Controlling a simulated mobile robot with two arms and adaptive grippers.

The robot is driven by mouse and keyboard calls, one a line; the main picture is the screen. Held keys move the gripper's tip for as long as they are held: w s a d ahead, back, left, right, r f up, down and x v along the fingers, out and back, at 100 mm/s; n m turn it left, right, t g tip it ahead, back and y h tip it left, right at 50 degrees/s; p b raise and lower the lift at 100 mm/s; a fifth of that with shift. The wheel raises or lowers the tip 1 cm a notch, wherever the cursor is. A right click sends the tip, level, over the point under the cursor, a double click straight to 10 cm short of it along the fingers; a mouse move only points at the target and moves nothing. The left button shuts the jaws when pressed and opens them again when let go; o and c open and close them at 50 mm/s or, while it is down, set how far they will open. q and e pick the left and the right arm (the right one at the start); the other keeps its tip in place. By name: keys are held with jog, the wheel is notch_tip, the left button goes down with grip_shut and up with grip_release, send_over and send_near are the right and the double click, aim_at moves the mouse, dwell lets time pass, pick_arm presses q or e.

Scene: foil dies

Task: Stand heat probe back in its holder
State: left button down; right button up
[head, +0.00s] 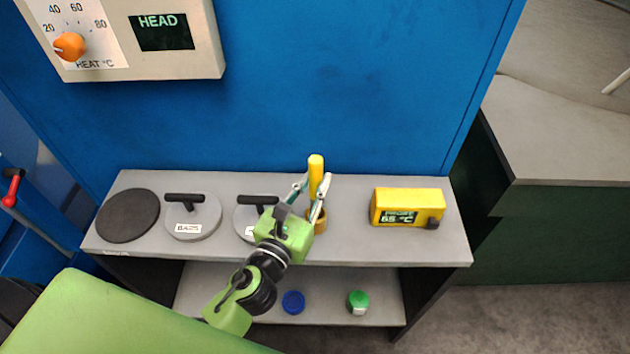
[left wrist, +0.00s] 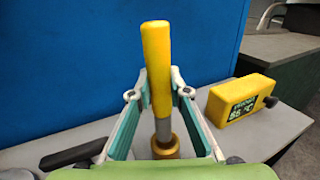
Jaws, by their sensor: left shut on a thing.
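The heat probe (head: 316,172) has a yellow handle and stands upright above the grey shelf. In the left wrist view its yellow handle (left wrist: 157,65) runs down to a thin metal shaft, which meets the brass-coloured holder (left wrist: 165,147). The holder (head: 318,222) sits on the shelf directly below, partly hidden by my gripper. The shaft's lower end is hidden, and I cannot tell how deep it sits. My left gripper (head: 318,190) is shut on the probe, with one finger on each side of the handle's lower part; it also shows in the left wrist view (left wrist: 160,90). My right gripper is not in view.
A yellow meter box (head: 408,203) reading 65 °C stands to the right. Two handled grey dies (head: 190,228) and a dark disc (head: 128,215) lie to the left. A blue cap (head: 293,302) and a green one (head: 358,301) sit on the lower shelf. A blue panel rises behind.

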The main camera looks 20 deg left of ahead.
pick_arm(q)
jog(key=shift+f+b, duration=0.7)
jog(key=shift+f, duration=0.05)
jog(key=shift+f+b, duration=2.05)
jog(key=shift+f, duration=0.3)
jog(key=c, duration=1.8)
grip_release()
jog(key=shift+s, duration=0.1)
jog(key=shift+s+a, duration=0.2)
jog(key=shift+s, duration=1.75)
jog(key=shift+s+a, duration=0.25)
jog(key=shift+s, duration=1.75)
jog(key=shift+s+a, duration=0.2)
jog(key=shift+s, duration=1.75)
